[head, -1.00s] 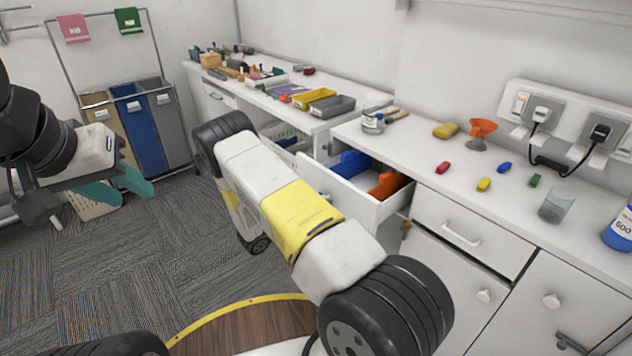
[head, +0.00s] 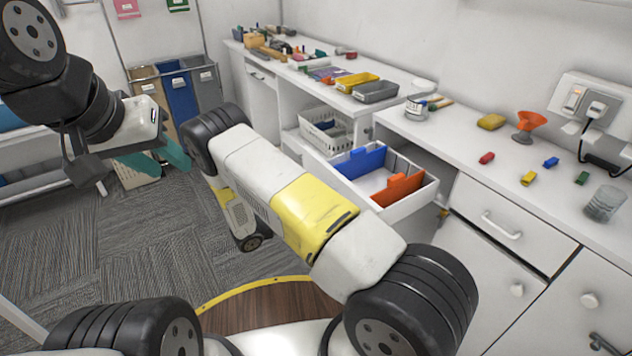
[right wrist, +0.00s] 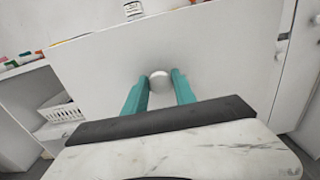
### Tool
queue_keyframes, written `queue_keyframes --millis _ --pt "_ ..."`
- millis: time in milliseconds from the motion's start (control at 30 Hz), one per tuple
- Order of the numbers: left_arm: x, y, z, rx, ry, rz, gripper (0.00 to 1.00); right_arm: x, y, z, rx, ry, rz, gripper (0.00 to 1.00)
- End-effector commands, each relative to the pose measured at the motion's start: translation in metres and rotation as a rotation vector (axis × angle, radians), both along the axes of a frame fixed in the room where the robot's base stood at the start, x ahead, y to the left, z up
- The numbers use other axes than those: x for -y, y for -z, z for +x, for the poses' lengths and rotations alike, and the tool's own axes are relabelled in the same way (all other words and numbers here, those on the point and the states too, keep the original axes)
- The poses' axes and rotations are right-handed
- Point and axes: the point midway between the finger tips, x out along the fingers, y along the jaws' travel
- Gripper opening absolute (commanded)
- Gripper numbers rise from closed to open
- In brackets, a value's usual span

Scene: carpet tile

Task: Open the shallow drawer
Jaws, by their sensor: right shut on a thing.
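The open drawer (head: 410,212) sticks out from the white counter in the head view, showing a blue divider (head: 360,163) and an orange divider (head: 398,190) inside. Its white front panel (right wrist: 225,60) fills much of the right wrist view. My right gripper (right wrist: 160,76) is shut on the round white knob (right wrist: 160,84), one teal finger on each side. In the head view my right arm hides that gripper and the knob. My left gripper (head: 168,160) is at the left, over the floor, with its teal fingers apart and empty.
A closed drawer with a bar handle (head: 501,226) is to the right of the open one. A white basket (head: 326,130) stands on a shelf left of it. Small blocks, an orange funnel (head: 530,124) and a clear beaker (head: 603,204) stand on the counter.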

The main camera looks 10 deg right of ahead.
Motion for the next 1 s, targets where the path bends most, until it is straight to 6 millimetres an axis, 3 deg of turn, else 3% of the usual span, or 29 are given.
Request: queue_keyframes --millis 533,567,633,1000 --pt "0.0000 0.0000 0.0000 0.000 0.000 0.000 0.36 -0.0052 0.0014 -0.0021 -0.002 -0.002 0.004 0.00" --pt "0.0000 0.0000 0.0000 0.000 0.000 0.000 0.36 -0.0053 0.0014 -0.0020 -0.002 -0.002 0.003 0.36" --pt "0.0000 0.0000 0.0000 0.000 0.000 0.000 0.36 -0.0052 0.0014 -0.0020 -0.002 -0.002 0.003 0.50" --pt "0.0000 0.0000 0.0000 0.000 0.000 0.000 0.36 -0.0035 0.0004 -0.0015 0.000 0.000 0.001 0.53"
